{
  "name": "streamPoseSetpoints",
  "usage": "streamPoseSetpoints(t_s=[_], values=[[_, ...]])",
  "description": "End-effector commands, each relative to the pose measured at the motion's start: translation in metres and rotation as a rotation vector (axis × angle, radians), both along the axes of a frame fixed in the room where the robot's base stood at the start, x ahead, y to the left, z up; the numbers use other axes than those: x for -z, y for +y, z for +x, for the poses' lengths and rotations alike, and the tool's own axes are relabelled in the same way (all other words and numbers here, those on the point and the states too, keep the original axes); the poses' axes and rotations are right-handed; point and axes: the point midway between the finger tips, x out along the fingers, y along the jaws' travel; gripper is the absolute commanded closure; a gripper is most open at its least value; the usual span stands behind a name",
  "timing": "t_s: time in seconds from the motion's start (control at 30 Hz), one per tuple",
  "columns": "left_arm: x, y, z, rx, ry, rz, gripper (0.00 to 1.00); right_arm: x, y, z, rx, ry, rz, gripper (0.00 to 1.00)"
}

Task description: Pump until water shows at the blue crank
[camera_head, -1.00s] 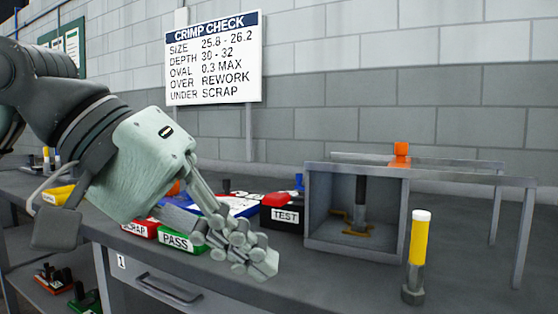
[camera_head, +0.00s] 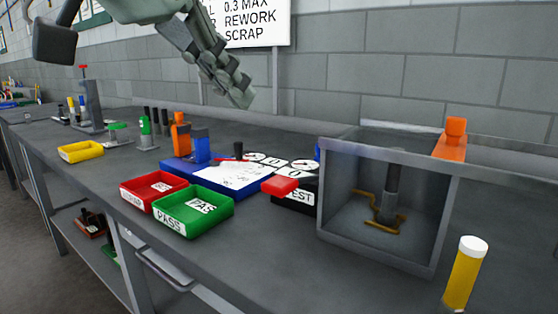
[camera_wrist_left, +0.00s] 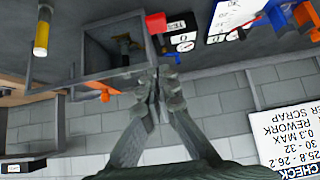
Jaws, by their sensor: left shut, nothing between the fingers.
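My left gripper (camera_head: 238,92) is shut and empty, raised in front of the wall above the bench. It also shows shut in the left wrist view (camera_wrist_left: 158,85). A black TEST box (camera_head: 299,194) with a red top piece (camera_head: 280,186) stands on the bench below and right of the gripper, apart from it. No water is visible. My right gripper is not in view.
A grey open-fronted box (camera_head: 340,240) with an orange piece (camera_head: 454,138) stands at the right, near a yellow-handled tool (camera_head: 463,275). Green (camera_head: 190,228) and red (camera_head: 140,200) trays sit near the front edge. A sign (camera_head: 262,22) stands behind.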

Motion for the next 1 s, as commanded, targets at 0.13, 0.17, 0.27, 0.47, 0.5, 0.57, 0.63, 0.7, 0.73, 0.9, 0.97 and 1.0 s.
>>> streamPoseSetpoints(t_s=[0.13, 0.17, 0.27, 0.47, 0.5, 0.57, 0.63, 0.7, 0.73, 0.9, 0.97, 1.0], values=[[0.000, 0.000, 0.000, 0.000, 0.001, -0.001, 1.00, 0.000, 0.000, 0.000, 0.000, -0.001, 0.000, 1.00], [0.000, 0.000, 0.000, 0.000, 0.001, -0.001, 1.00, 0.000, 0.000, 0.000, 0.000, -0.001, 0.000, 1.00], [0.004, -0.002, 0.003, -0.001, 0.002, -0.001, 1.00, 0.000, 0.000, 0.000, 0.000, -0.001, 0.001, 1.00], [0.025, -0.014, 0.019, 0.001, 0.006, 0.000, 1.00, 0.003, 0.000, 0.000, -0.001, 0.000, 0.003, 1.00], [0.031, -0.018, 0.024, 0.001, 0.006, 0.000, 1.00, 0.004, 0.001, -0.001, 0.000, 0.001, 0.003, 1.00], [0.040, -0.023, 0.031, 0.001, 0.006, 0.001, 1.00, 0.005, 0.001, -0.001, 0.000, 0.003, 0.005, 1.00], [0.051, -0.030, 0.040, 0.001, 0.006, 0.001, 1.00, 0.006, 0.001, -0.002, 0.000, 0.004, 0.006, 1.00], [0.061, -0.036, 0.049, 0.001, 0.006, 0.000, 1.00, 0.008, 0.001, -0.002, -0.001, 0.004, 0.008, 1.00], [0.066, -0.039, 0.052, 0.001, 0.005, -0.001, 1.00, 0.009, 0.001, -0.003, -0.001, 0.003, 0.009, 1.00], [0.092, -0.042, 0.057, 0.000, 0.004, -0.001, 1.00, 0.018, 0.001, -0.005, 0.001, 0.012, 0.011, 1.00], [0.099, -0.041, 0.057, -0.001, 0.005, -0.001, 1.00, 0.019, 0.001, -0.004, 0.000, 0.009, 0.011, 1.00], [0.102, -0.041, 0.057, -0.001, 0.004, -0.002, 1.00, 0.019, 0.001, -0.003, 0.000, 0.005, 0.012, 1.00]])
